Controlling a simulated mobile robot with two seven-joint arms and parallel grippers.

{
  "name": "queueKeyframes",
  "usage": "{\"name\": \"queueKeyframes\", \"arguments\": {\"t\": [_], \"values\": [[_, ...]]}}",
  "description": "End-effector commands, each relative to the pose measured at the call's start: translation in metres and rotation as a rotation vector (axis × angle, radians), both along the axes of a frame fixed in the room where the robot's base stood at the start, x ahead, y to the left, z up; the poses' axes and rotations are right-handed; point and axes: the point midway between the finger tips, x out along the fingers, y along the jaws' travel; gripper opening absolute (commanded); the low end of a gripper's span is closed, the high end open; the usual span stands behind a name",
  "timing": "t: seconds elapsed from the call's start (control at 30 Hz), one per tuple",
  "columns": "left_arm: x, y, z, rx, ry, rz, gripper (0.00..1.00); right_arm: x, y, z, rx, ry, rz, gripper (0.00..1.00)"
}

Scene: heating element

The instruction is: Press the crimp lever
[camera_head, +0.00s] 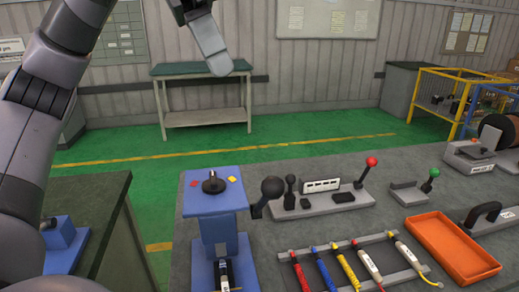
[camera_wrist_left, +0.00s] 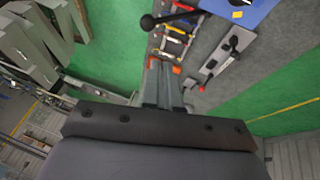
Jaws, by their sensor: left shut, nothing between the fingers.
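A blue press (camera_head: 212,202) stands at the near edge of the grey workbench. A lever with a large black ball knob (camera_head: 272,187) sticks out from its right side; I take this as the crimp lever, though no label names it. In the left wrist view the black ball (camera_wrist_left: 148,22) and its dark rod show at the top, beside the blue press (camera_wrist_left: 240,12). My left gripper (camera_head: 220,66) hangs high above and beyond the press, apart from the lever. Its fingers (camera_wrist_left: 163,66) are shut and empty. My right gripper is not in view.
Smaller levers with black (camera_head: 290,180), red (camera_head: 371,162) and green (camera_head: 434,173) knobs stand right of the press. A rack of coloured tools (camera_head: 392,235) and an orange tray (camera_head: 440,236) lie in front. A green-topped table (camera_head: 200,67) stands against the wall.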

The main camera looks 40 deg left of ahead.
Motion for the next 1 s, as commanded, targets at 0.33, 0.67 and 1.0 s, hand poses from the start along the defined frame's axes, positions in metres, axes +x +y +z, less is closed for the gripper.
{"name": "queueKeyframes", "arguments": {"t": [0.33, 0.67, 1.0], "values": [[0.002, -0.005, -0.010, 0.000, 0.003, -0.004, 0.00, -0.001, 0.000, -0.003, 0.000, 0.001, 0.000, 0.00], [0.008, -0.022, -0.052, -0.001, 0.004, -0.005, 0.00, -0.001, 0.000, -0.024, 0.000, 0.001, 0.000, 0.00], [0.014, -0.045, -0.098, 0.000, 0.000, -0.002, 0.00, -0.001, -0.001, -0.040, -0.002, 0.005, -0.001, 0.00]]}}
